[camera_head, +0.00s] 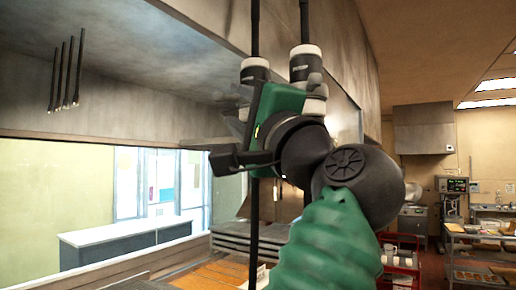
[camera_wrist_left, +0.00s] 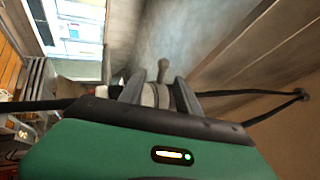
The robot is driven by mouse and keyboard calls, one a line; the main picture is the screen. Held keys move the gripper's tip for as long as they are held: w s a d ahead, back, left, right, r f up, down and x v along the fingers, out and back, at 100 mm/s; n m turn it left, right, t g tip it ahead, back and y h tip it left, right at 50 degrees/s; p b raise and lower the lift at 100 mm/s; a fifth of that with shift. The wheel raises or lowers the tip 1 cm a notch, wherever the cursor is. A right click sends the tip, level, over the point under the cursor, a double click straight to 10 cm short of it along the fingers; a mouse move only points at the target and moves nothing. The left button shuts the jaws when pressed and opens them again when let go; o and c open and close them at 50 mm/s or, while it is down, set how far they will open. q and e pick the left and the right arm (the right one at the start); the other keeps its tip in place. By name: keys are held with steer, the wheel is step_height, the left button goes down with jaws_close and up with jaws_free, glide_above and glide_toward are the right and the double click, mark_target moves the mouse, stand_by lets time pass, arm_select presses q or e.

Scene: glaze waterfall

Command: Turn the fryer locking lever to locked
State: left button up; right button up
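My left gripper (camera_head: 236,118), on a green-sleeved arm, is raised in front of the metal hood in the head view. Its green body hides most of its fingers there. In the left wrist view the two grey fingers of this gripper (camera_wrist_left: 160,95) stand apart. A pale cylinder (camera_wrist_left: 155,94) with a small round-ended stalk (camera_wrist_left: 163,70) shows between or just beyond them. I cannot tell whether they touch it, or whether it is the locking lever. I cannot make out a fryer for certain. My right gripper is in neither view.
Dark upright rods (camera_head: 253,232) run close by the gripper. Several thin rods (camera_head: 66,72) hang at the upper left. The metal hood (camera_head: 130,50) spans the left. A pale counter (camera_head: 125,238) stands beyond. A red cart (camera_head: 402,265) and shelves (camera_head: 478,265) are at the right.

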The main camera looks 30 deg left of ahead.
arm_select(q)
steer(key=b+v, duration=0.2)
steer(key=v, duration=0.6)
steer(key=shift+d, duration=0.2)
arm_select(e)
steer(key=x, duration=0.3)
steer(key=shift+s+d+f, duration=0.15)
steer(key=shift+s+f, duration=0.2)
arm_select(q)
steer(key=shift+s+a, duration=0.1)
steer(key=shift+a, duration=0.1)
